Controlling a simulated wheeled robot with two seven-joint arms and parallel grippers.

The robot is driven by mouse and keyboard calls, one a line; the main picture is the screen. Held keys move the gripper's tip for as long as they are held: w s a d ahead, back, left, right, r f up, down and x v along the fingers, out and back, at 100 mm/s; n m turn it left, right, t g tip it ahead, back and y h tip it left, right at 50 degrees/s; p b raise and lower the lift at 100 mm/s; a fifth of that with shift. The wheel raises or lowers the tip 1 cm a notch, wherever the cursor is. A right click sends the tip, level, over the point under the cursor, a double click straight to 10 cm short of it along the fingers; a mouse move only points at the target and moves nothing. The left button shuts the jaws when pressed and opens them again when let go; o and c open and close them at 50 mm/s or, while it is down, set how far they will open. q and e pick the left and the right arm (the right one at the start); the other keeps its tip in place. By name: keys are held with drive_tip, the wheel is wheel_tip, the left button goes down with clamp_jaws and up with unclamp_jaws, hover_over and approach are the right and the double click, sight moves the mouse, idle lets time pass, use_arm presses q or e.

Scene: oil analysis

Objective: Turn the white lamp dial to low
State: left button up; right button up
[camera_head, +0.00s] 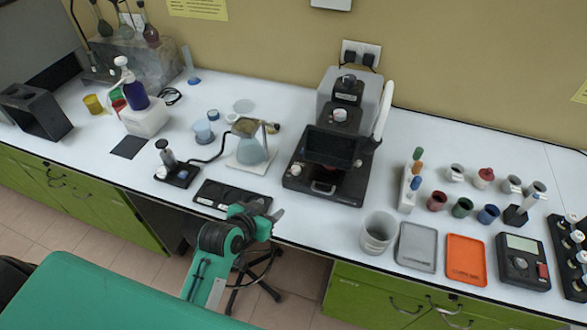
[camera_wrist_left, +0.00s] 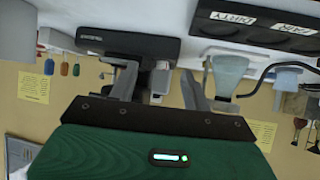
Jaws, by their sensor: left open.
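A black and grey bench instrument (camera_head: 322,182) stands near the middle of the bench. A round white-topped dial (camera_head: 340,115) sits on its upper front, below a black knob block with a small label. It looks like the lamp dial, but its markings and setting are too small to read. My left gripper (camera_head: 264,213) is at the bench's front edge, left of and in front of the instrument, apart from the dial. In the left wrist view, its fingers (camera_wrist_left: 163,88) are spread with nothing held between them. My right gripper is out of view.
A black two-part tray (camera_head: 232,197) lies close to my left gripper. A flask on a white stand (camera_head: 250,150) is left of the instrument. A grey beaker (camera_head: 377,233) and grey and orange trays (camera_head: 466,259) lie to the right. A white upright part (camera_head: 384,108) rises at the instrument's right side.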

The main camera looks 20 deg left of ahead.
use_arm(q)
drive_tip(key=t, duration=0.2)
approach(295, 170)
drive_tip(key=p+x, duration=0.3)
drive_tip(key=x, duration=0.4)
drive_tip(key=shift+w, duration=0.4)
drive_tip(key=shift+x, duration=0.8)
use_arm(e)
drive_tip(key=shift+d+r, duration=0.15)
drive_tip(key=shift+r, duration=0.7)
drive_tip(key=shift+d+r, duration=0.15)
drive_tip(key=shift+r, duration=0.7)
use_arm(q)
drive_tip(key=shift+f, duration=0.1)
drive_tip(key=c, duration=1)
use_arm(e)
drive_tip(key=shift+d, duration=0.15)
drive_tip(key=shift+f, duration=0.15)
